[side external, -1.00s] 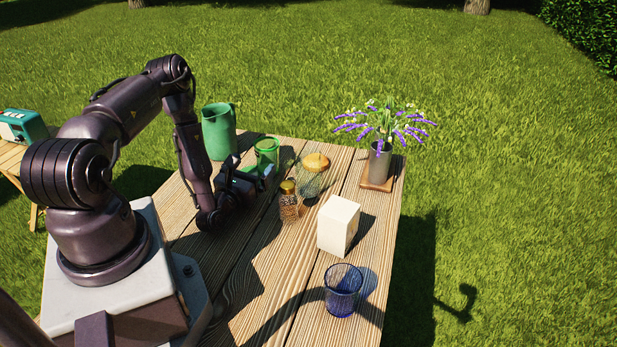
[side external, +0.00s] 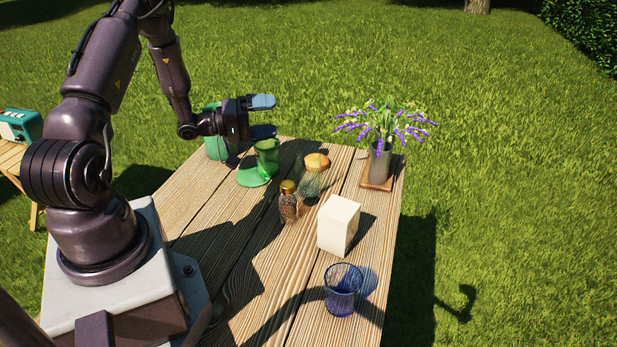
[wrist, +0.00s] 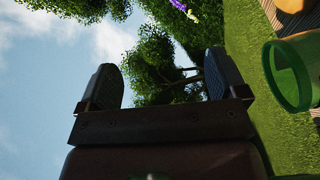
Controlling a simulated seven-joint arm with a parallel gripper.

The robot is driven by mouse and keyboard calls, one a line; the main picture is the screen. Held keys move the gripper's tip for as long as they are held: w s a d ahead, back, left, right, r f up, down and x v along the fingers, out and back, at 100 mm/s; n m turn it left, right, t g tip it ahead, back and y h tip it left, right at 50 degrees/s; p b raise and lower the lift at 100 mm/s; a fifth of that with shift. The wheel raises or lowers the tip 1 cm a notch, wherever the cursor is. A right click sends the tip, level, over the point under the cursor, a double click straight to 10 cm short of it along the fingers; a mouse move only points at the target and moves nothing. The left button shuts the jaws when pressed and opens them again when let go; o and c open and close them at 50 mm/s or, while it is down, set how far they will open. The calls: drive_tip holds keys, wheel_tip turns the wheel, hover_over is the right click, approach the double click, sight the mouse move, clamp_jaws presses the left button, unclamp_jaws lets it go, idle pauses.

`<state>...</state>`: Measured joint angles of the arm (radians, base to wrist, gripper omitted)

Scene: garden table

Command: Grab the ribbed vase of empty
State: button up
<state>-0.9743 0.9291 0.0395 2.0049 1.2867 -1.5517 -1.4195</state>
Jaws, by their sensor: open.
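The grey vase (side external: 379,164) stands upright on a small wooden coaster (side external: 367,185) near the table's far right edge. It holds purple and white flowers; I cannot make out ribs on it. A blue glass vessel (side external: 342,296), apparently with vertical lines and empty, stands at the near right end of the table. My gripper (side external: 262,117) is open and empty, raised above the table's far left end, well apart from both vessels. In the wrist view, my two spread fingers (wrist: 160,65) have only sky and trees between them. A few flowers (wrist: 184,8) show at the top there.
A green glass (side external: 267,157) stands below my gripper; it also shows in the wrist view (wrist: 288,80). A green pitcher (side external: 214,148) is partly hidden behind my gripper. A tan-lidded jar (side external: 317,162), a spice jar (side external: 288,206) and a white box (side external: 337,228) occupy the table's middle.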

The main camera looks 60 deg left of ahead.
sight(297, 153)
drive_tip(key=s+d+f+m+g+h, duration=0.1)
drive_tip(key=s+f+m+g, duration=0.15)
drive_tip(key=m, duration=0.65)
drive_tip(key=s+d+f+m+g+h, duration=0.1)
drive_tip(key=m+g, duration=0.3)
drive_tip(key=m, duration=0.4)
drive_tip(key=shift+t, duration=0.35)
drive_tip(key=x, duration=1.2)
drive_tip(key=shift+w+a+f, duration=0.15)
drive_tip(key=shift+w+f, duration=0.2)
drive_tip(key=c, duration=1.4)
drive_tip(key=shift+o, duration=0.2)
drive_tip(key=shift+r, duration=0.1)
